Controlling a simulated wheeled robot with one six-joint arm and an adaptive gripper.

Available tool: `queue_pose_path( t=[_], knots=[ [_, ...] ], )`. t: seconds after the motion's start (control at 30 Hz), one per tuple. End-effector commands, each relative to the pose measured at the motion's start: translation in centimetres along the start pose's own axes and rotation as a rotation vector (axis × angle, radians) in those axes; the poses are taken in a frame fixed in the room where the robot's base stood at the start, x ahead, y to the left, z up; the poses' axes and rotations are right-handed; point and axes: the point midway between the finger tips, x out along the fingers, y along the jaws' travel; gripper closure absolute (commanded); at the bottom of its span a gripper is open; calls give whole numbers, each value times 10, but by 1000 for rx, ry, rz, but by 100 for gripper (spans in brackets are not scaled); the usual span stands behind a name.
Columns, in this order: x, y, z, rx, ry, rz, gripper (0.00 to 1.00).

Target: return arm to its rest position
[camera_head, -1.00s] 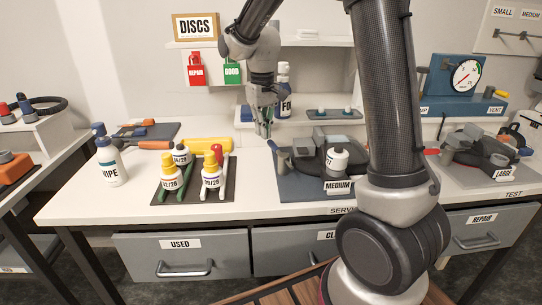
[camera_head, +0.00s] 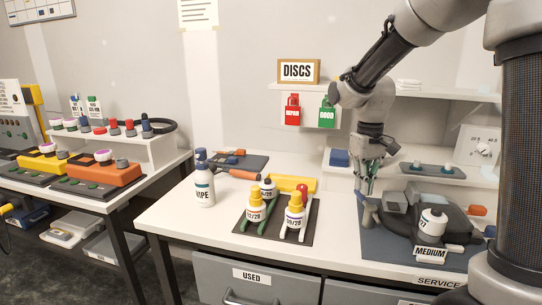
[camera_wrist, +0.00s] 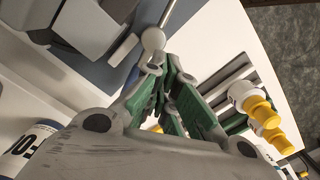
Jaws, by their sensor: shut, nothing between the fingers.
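My gripper (camera_head: 367,180) hangs from my arm above the back of the bench, with its fingers pointing down beside the medium station's blue mat (camera_head: 372,238). The wrist view shows its green-padded fingers (camera_wrist: 172,95) closing together toward the tips, with nothing held. A grey knob or lever end of the station (camera_head: 368,212) is just below the fingertips in the head view; I cannot tell the exact gap. The upper arm crosses the right of the head view and hides part of the shelf and bench there.
Yellow-capped bottles (camera_head: 294,218) stand on a dark rack mat (camera_head: 271,238). A wipe bottle (camera_head: 204,185) and an orange-handled tool (camera_head: 240,174) are to the left. Red and green tags (camera_head: 292,110) hang under the DISCS sign (camera_head: 298,71). The bench's front left (camera_head: 180,228) is clear.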

Motion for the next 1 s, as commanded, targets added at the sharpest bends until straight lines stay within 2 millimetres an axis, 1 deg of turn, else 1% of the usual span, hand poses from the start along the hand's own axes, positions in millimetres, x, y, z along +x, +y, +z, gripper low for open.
queue_pose_path(
  t=[0.03,0.17,0.2,0.27,0.3,0.4,0.5,0.6,0.67,0.8,1.0],
  knots=[
    [-9,4,22,11,17,0,100],
    [-26,13,78,44,67,-1,100],
    [-32,16,96,57,89,-1,100],
    [-38,20,123,76,126,0,100],
    [-41,22,140,89,152,1,100],
    [-47,26,179,122,224,6,100],
    [-51,29,207,151,295,12,100],
    [-58,31,223,172,359,20,100],
    [-64,33,228,182,393,24,100],
    [-72,35,232,196,433,30,100],
    [-72,36,232,200,432,30,100]
  ],
)
